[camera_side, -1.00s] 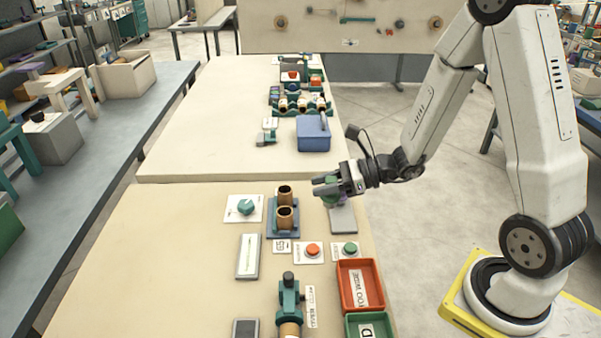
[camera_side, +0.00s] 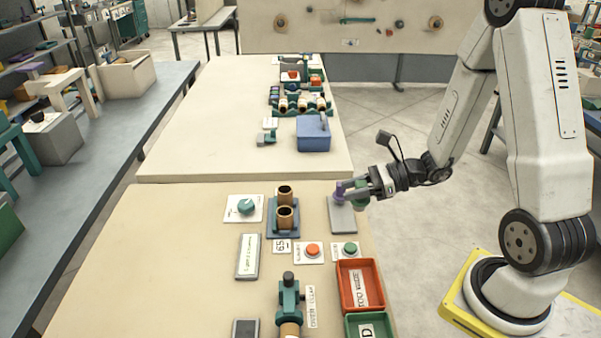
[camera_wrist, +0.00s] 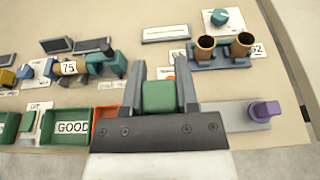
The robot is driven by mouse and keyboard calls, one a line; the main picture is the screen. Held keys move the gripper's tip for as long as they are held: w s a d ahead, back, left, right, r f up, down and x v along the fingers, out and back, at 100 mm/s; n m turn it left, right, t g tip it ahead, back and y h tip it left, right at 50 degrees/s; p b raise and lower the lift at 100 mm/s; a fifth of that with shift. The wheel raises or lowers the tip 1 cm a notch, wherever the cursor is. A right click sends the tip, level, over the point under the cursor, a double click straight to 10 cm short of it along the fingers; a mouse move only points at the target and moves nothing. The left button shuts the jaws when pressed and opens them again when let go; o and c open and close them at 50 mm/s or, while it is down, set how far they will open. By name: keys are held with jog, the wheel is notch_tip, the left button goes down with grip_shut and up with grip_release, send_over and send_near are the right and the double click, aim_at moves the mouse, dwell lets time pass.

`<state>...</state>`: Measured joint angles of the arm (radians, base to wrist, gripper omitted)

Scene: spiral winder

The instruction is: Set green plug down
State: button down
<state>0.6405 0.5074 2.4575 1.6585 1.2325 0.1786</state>
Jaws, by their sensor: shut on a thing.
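My gripper (camera_side: 364,191) is shut on the green plug (camera_side: 361,205), near the right edge of the table. In the wrist view the green plug (camera_wrist: 158,97) sits between the two fingers of my gripper (camera_wrist: 161,88). The grey plate (camera_side: 344,220) lies on the table beside it. A purple plug (camera_side: 339,191) stands on that plate; in the wrist view the purple plug (camera_wrist: 265,111) is at the right, with the plate's bare part (camera_wrist: 222,113) nearer my gripper. I cannot tell the height of the green plug above the surface.
Two brown cups (camera_side: 285,216) stand on a blue base to the left. A red button (camera_side: 312,251) and a green button (camera_side: 349,249) are in front. A red tray (camera_side: 342,290) and a green tray (camera_wrist: 45,127) are near the table edge.

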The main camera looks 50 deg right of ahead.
aim_at(366, 202)
jog(key=shift+s+d+f, duration=0.2)
jog(key=shift+s+d, duration=0.45)
jog(key=shift+s, duration=0.35)
jog(key=shift+s+d+f, duration=0.2)
jog(key=shift+s+d, duration=0.45)
jog(key=shift+s, duration=0.35)
jog(key=shift+s+d+f, duration=0.2)
jog(key=shift+s+d, duration=0.45)
jog(key=shift+s, duration=0.35)
jog(key=shift+w, duration=0.1)
jog(key=shift+w+d+f, duration=0.45)
jog(key=shift+w+f, duration=1.1)
jog(key=shift+w, duration=0.6)
jog(key=shift+w+d+f, duration=0.45)
jog(key=shift+w+f, duration=1.15)
jog(key=shift+w, duration=0.6)
jog(key=shift+w+d+f, duration=0.45)
jog(key=shift+w+f, duration=1.1)
jog(key=shift+w, duration=0.6)
jog(key=shift+w, duration=0.1)
